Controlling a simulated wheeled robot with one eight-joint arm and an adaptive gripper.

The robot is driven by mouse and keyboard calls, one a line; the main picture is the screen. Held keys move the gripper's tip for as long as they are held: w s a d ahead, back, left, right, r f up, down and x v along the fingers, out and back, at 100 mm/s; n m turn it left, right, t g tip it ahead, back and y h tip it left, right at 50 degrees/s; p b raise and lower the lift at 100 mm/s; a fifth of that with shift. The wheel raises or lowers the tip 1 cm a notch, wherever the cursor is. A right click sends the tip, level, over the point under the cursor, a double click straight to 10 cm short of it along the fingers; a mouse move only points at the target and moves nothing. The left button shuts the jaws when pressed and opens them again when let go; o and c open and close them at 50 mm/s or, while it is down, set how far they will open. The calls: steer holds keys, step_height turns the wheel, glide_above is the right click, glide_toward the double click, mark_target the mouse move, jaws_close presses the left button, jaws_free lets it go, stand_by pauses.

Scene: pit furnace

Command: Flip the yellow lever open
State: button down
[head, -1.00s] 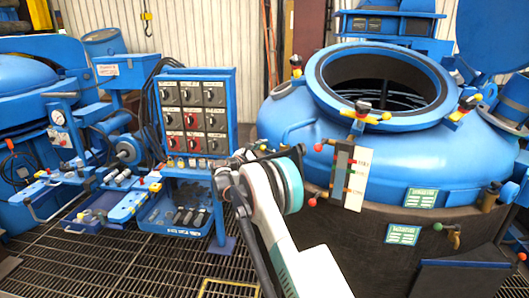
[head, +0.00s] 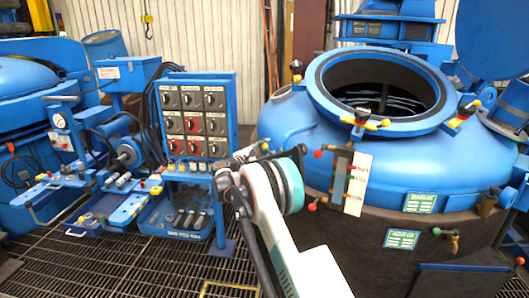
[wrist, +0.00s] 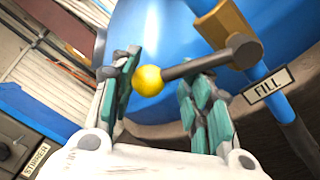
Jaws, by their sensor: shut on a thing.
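The yellow lever (wrist: 149,80) shows in the wrist view as a yellow ball knob on a dark rod. The rod runs right to a brown-yellow pivot block on a blue pipe. My gripper (wrist: 160,88) has its green-padded fingers on either side of the knob and is shut on the lever. The left finger's tip is by the knob, and the right finger lies under the rod. In the head view my gripper (head: 258,152) is at the furnace's left side, and the lever is mostly hidden there.
The blue pit furnace (head: 290,115), with an open round mouth, fills the right. Red-knobbed levers (head: 318,154) stand by a white label strip. A blue switch panel (head: 231,100) stands left of my arm. A FILL label (wrist: 268,85) sits beside the lever.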

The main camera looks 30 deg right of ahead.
steer(key=r+m, duration=0.1)
steer(key=s+r+m+p, duration=0.1)
steer(key=m, duration=0.1)
steer(key=s+d+m, duration=0.1)
steer(key=m, duration=0.1)
steer(key=shift+r+g+h, duration=0.3)
steer(key=shift+r, duration=0.1)
steer(key=shift+s+d+r+m+p, duration=0.15)
steer(key=shift+s+m+p, duration=0.2)
steer(key=shift+m, duration=0.5)
steer(key=shift+s+d+r+m+p, duration=0.15)
steer(key=shift+s+m, duration=0.3)
steer(key=shift+m, duration=0.4)
steer(key=shift+s, duration=0.1)
steer(key=c, duration=1.3)
jaws_free()
steer(key=shift+c, duration=0.2)
steer(key=o, duration=0.6)
steer(key=shift+s+r, duration=0.15)
steer(key=shift+r, duration=0.05)
steer(key=shift+a, duration=0.1)
steer(key=shift+a, duration=0.15)
